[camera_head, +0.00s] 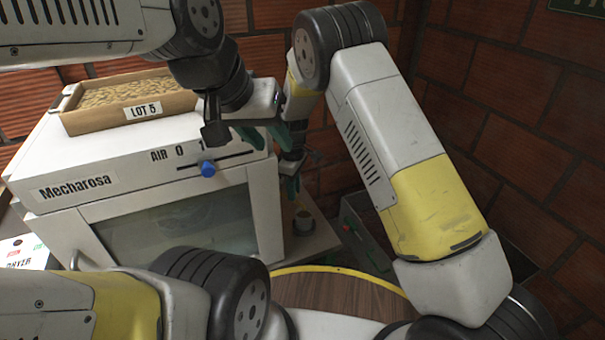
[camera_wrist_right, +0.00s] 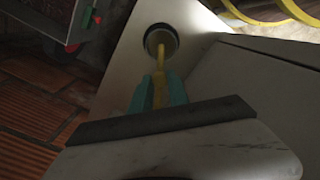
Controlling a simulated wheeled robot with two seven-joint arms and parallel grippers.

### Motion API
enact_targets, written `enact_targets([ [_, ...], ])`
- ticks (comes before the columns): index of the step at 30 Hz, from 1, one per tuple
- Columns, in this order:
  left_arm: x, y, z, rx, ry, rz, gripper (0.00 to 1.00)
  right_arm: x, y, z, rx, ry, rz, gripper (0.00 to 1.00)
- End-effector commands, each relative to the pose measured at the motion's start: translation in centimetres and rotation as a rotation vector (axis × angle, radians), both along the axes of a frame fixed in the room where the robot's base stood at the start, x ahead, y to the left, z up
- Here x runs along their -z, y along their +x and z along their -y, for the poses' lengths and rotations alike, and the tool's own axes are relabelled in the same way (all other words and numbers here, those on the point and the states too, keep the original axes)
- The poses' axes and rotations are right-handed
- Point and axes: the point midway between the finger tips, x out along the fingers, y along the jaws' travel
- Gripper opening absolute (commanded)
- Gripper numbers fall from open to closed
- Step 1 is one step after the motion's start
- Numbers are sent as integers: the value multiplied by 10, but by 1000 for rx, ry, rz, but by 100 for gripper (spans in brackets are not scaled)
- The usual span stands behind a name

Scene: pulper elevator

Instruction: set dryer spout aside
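A slim yellow piece (camera_wrist_right: 160,68), possibly the dryer spout, stands with its far end at a round dark-rimmed opening (camera_wrist_right: 160,36) in a pale surface in the right wrist view. My right gripper (camera_wrist_right: 158,92) has its teal fingers on both sides of this piece, with no clear gap. In the head view my right gripper (camera_head: 290,186) points down beside the dryer, above a small round cup-like fitting (camera_head: 303,222). My left gripper (camera_head: 264,135) is higher, over the right end of the white dryer (camera_head: 110,170), with its teal fingers apart and nothing between them.
A wooden tray (camera_head: 80,123) of beans marked LOT 5 stands on the dryer. A blue knob (camera_head: 208,168) is on its front. A round brown surface with a yellow rim (camera_head: 340,268) is in front. A grey-green box (camera_head: 362,235) stands right, near brick walls.

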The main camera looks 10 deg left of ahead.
Motion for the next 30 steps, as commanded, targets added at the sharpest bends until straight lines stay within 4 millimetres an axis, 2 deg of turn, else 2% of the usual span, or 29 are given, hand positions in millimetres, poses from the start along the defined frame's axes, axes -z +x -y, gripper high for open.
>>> enact_targets([
  [1, 0, 0, 0, 0, 0, 0, 36, 0, 0, 0, 0, 0, 0, 6],
  [2, 0, 0, 0, 0, 0, 0, 36, 0, 0, 0, 0, 0, 0, 0],
  [30, 0, 0, 0, 0, 0, 0, 36, 0, 0, 0, 0, 0, 0, 0],
])
